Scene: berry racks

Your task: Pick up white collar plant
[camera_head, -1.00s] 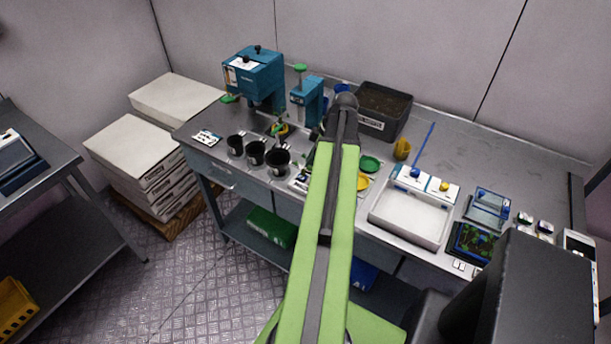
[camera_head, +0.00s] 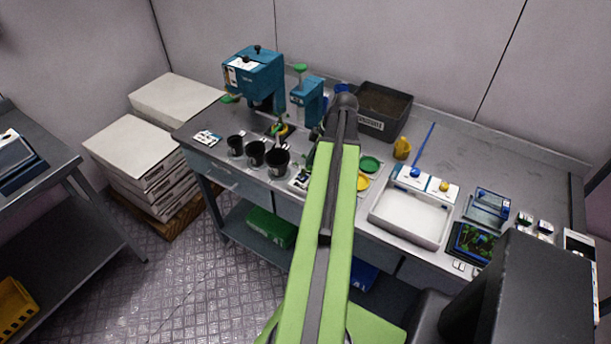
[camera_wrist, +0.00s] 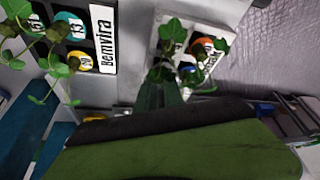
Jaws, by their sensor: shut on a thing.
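My gripper (camera_wrist: 160,92) shows in the wrist view as dark green fingers pointing away from the camera, shut on a small leafy plant (camera_wrist: 168,38). The plant's green leaves stand out beyond the fingertips. Its collar is hidden or too dark to tell, so I cannot confirm that it is white. In the head view my arm hides the gripper and the held plant.
In the wrist view, a dark tray labelled Bemvira (camera_wrist: 103,40) holds seedlings with teal and yellow numbered collars. A white tray (camera_wrist: 222,38) has an orange-collared plant (camera_wrist: 203,46).

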